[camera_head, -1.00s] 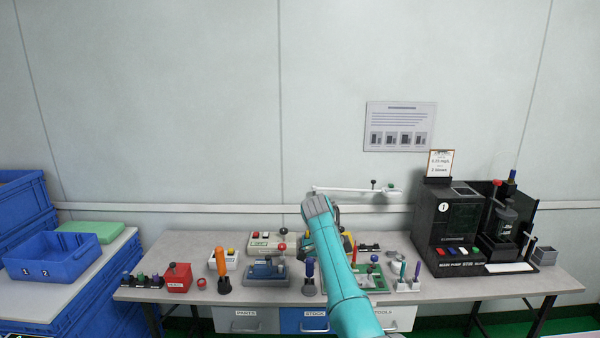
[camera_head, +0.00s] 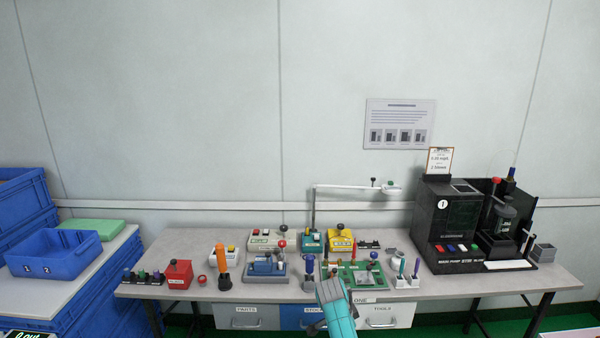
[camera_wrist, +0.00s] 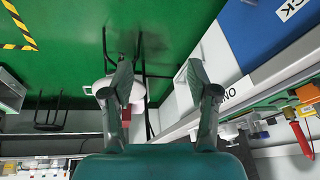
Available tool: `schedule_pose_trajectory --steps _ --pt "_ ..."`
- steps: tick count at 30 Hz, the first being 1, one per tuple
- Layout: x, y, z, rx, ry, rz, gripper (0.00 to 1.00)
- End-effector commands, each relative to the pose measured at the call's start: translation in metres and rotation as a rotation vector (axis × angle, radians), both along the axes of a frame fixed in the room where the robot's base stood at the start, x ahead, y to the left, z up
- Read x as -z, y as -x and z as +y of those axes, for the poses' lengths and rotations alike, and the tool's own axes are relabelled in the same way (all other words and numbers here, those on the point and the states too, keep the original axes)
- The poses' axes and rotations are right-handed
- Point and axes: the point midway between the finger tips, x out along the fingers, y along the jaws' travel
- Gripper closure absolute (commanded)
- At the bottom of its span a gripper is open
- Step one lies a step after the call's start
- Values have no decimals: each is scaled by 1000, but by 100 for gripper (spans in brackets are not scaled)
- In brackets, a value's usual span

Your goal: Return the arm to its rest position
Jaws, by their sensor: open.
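My arm shows as a teal link with a grey joint at the bottom middle of the head view, in front of the bench's front edge. My gripper (camera_wrist: 152,82) shows in the wrist view with its two grey fingers spread apart and nothing between them. Behind the fingers are green floor and the bench front, seen at a tilt. In the head view the fingers cannot be made out clearly.
The grey bench (camera_head: 190,243) carries handheld testers, a red box (camera_head: 178,274), an orange-handled tool (camera_head: 221,262) and a black pump station (camera_head: 447,225). Drawers (camera_head: 247,317) hang below. A blue bin (camera_head: 52,256) stands at left. Open floor (camera_wrist: 75,70) lies before the bench.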

Motion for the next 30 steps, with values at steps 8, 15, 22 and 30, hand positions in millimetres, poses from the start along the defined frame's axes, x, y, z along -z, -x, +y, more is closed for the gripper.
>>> schedule_pose_trajectory --steps 8,15,22,30 --pt "98 62 -11 -200 -8 -70 41" --pt "156 128 -19 -364 2 -142 41" --pt "189 200 -24 -508 25 -220 41" --pt "199 291 -29 -663 75 -317 41"
